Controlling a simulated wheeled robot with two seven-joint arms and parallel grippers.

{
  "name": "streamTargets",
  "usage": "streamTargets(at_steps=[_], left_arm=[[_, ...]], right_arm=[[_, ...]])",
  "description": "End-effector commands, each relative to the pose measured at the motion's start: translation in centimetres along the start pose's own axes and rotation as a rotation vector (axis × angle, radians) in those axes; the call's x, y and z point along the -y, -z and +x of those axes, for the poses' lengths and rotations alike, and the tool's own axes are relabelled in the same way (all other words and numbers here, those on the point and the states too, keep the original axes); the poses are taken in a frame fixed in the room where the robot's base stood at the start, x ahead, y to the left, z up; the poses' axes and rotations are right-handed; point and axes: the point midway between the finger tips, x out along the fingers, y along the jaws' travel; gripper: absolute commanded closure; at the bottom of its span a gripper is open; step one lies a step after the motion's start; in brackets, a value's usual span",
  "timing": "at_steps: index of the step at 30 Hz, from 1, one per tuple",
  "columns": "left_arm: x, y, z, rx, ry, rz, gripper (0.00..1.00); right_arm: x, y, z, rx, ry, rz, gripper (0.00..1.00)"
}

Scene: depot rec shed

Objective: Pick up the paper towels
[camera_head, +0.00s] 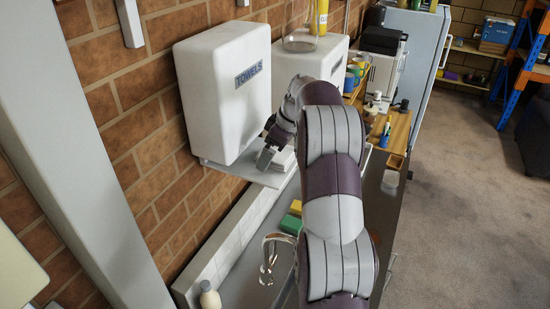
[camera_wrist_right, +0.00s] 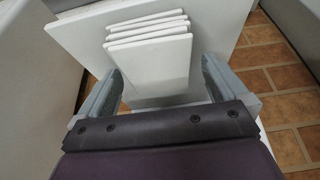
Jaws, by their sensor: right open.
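The paper towels are a small stack of flat white sheets (camera_wrist_right: 150,57), seen large in the right wrist view. They lie on the white tray (camera_head: 243,174) under the dispenser marked TOWELS (camera_head: 222,85). My right gripper (camera_head: 271,148) is at the tray in the head view, partly hidden by its own arm. In the right wrist view its two grey fingers (camera_wrist_right: 158,82) are open, one at each side of the stack's near end. A gap shows between the stack and the fingers. My left gripper is in neither view.
A second white dispenser (camera_head: 312,58) hangs beside the first on the brick wall. Below are a sink tap (camera_head: 269,262), green and yellow sponges (camera_head: 291,223) and a bottle (camera_head: 210,297). A counter with bottles and cups (camera_head: 386,128) lies beyond. Open floor (camera_head: 450,215) is at right.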

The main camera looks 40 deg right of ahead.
Motion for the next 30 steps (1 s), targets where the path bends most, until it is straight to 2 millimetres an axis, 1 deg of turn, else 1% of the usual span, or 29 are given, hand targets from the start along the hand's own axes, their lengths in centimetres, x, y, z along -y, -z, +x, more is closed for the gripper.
streamTargets(at_steps=[1,2,3,5,6,16,18,20,23,26,27,30], left_arm=[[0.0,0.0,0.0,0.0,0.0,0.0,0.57],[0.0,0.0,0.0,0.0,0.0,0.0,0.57],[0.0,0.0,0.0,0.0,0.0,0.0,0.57],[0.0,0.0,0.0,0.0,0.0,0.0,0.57],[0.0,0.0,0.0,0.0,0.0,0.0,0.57],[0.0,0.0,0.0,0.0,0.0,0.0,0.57],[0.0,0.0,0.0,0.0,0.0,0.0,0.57],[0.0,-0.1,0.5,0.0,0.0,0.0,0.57],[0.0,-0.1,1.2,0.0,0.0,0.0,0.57],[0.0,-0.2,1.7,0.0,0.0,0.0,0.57],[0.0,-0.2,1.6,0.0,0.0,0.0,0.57],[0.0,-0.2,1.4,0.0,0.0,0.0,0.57]], right_arm=[[0.0,0.0,0.0,0.0,0.0,0.0,0.06],[0.0,0.0,0.0,0.0,0.0,0.0,0.16],[0.0,0.0,0.0,0.0,0.0,0.0,0.29],[0.0,0.0,0.0,0.0,0.0,0.0,0.49],[0.0,0.0,0.0,0.0,0.0,0.0,0.55],[0.0,0.0,0.0,0.001,0.001,0.001,0.56],[0.0,0.2,-0.4,0.0,0.0,0.001,0.56],[-0.1,0.4,-0.9,-0.001,-0.002,-0.001,0.56],[-0.1,1.1,-2.7,-0.001,-0.005,-0.002,0.56],[-0.1,2.2,-5.2,-0.002,-0.005,-0.003,0.56],[-0.1,2.7,-6.3,-0.002,-0.004,-0.002,0.56],[-0.1,3.5,-8.3,-0.001,-0.002,-0.001,0.56]])
